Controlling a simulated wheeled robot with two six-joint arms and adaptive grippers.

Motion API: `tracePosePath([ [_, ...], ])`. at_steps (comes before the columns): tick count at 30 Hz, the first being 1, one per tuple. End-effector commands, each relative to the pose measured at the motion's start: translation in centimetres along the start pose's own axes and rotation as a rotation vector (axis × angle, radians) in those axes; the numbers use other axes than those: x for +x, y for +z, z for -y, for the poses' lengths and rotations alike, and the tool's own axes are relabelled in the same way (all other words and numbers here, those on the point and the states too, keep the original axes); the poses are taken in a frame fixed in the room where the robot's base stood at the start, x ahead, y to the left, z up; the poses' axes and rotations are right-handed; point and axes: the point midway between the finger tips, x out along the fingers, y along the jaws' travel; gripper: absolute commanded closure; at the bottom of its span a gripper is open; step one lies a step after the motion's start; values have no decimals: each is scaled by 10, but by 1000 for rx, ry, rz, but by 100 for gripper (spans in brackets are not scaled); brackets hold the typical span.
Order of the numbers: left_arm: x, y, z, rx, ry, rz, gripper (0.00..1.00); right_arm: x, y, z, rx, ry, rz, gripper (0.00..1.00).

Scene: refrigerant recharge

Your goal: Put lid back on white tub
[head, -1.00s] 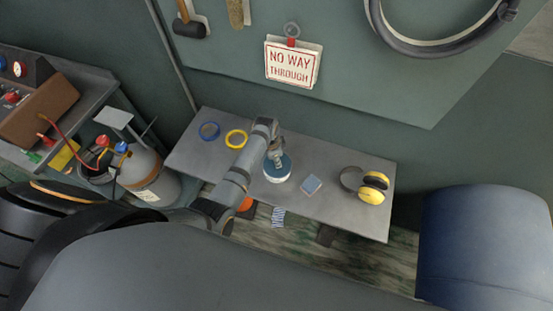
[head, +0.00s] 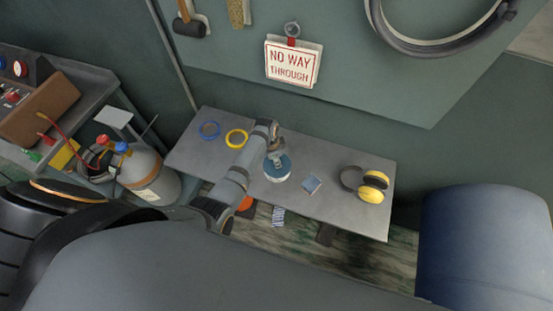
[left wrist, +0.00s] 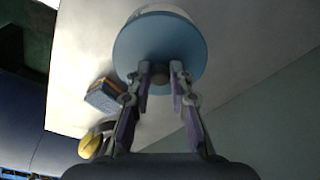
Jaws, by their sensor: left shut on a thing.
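The white tub (left wrist: 152,9) stands on the grey table, mostly hidden under the round blue lid (head: 279,173). The lid also shows in the left wrist view as a blue disc (left wrist: 160,38), covering most of the tub. My left gripper (head: 277,158) is above the lid. In the left wrist view its fingers (left wrist: 161,73) are shut on the lid's small knob. I cannot tell whether the lid rests on the rim or is just above it. My right gripper is not in view.
A blue drum (head: 480,245) stands right of the table (head: 340,219).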

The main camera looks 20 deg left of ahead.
Motion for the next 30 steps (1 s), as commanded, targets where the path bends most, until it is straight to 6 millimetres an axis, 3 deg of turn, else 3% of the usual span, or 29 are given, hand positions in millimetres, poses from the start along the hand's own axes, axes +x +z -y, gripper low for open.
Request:
tracePosePath([
  [30, 0, 0, 0, 0, -1, -1, 100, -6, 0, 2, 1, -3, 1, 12],
])
